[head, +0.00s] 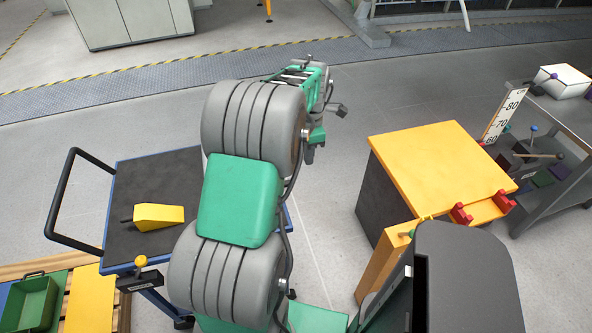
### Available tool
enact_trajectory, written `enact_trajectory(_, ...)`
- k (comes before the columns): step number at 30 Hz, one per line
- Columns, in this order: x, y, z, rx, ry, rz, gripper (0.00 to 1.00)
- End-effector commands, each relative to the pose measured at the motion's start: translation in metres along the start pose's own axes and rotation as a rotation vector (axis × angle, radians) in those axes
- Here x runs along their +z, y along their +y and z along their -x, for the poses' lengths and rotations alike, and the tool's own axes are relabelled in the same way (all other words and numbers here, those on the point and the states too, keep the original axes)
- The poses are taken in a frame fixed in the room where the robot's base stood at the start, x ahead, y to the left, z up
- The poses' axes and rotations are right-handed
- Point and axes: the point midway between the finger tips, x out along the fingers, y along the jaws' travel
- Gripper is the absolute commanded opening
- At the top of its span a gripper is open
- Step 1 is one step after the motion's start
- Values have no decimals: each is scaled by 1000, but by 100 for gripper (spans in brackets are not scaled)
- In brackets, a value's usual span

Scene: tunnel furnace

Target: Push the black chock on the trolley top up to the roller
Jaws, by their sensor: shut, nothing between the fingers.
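The trolley (177,172) stands at the left, with a dark top, a blue rim and a black push handle (62,190). A yellow wedge-like block (160,216) lies on its top, with a short dark rod at its left end. I cannot make out a black chock or a roller on the dark top. My large grey and green arm hides the trolley's right part.
A yellow-topped cabinet (430,165) with red brackets (461,213) stands right of my arm. A grey bench (555,195) and a scale board (505,112) are farther right. A green bin (28,300) sits at lower left. Open floor lies behind the trolley.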

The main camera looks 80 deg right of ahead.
Motion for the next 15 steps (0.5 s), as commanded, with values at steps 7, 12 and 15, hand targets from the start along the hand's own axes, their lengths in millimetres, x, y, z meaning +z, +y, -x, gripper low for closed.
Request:
enact_trajectory(7, 2, -2, -33, -4, 2, 6, 0)
enact_trajectory(12, 2, -2, -70, -4, 2, 5, 0)
enact_trajectory(15, 2, -1, -92, -3, 2, 5, 0)
